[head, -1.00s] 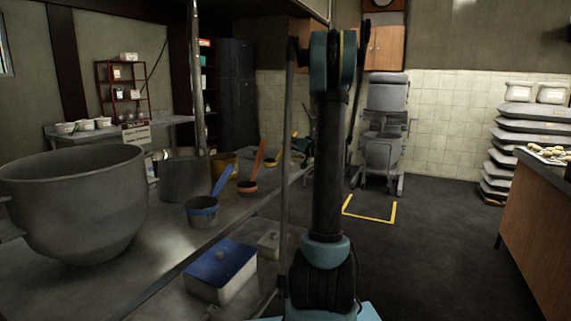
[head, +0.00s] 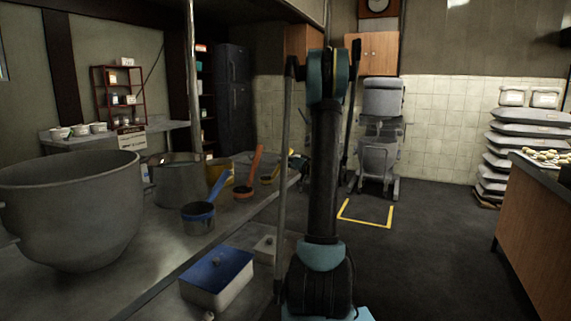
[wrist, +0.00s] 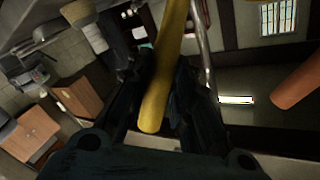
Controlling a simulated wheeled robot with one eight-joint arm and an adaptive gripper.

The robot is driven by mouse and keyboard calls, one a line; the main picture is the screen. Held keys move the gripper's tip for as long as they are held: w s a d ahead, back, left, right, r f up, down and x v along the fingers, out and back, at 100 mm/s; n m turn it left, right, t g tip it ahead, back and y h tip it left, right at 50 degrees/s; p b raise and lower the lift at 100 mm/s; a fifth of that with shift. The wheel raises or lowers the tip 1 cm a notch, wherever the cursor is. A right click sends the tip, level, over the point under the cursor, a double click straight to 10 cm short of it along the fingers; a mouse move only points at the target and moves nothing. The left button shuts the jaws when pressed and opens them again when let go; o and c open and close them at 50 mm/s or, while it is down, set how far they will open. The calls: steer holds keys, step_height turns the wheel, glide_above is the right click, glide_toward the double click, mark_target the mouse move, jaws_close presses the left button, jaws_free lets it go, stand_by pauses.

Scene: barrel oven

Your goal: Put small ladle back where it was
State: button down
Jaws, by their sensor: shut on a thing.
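The small ladle has a yellow handle, which runs between the fingers of my gripper (wrist: 163,88) in the wrist view. My gripper is shut on this yellow handle (wrist: 156,108). In the head view the small ladle (head: 270,179) is at the far end of the steel table, just right of an orange-handled ladle (head: 243,192). My gripper (head: 297,161) shows there only as a dark shape, partly hidden behind my arm. I cannot tell whether the ladle's cup touches the table. A larger blue-handled ladle (head: 199,216) stands nearer.
A big mixing bowl (head: 70,210) and a steel pot (head: 180,182) stand on the table. A blue-lidded box (head: 217,275) sits on a lower level. A metal post (head: 195,80) rises from the table. The floor to the right is clear up to the wooden counter (head: 535,225).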

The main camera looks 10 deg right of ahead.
steer(key=c, duration=1.5)
jaws_free()
steer(key=shift+o, duration=0.5)
steer(key=shift+r, duration=0.1)
steer(key=v, duration=1.2)
steer(key=s+a+f+n+g, duration=0.15)
steer(key=s+a+g, duration=0.25)
steer(key=s+a, duration=0.5)
steer(key=s+a+f+n+g, duration=0.1)
steer(key=s+a+f+g, duration=0.25)
steer(key=s+a, duration=0.5)
steer(key=s+d+f+g+h, duration=0.1)
steer(key=s+f+g+h, duration=0.1)
steer(key=s, duration=0.6)
steer(key=s+d+f+g+h, duration=0.2)
steer(key=s+f+h, duration=0.1)
steer(key=s, duration=0.6)
steer(key=s+d+f+g+h, duration=0.2)
steer(key=s+f, duration=0.3)
steer(key=s, duration=0.3)
steer(key=shift+s+m+h, duration=0.35)
steer(key=shift+m+h, duration=0.1)
steer(key=shift+h, duration=0.15)
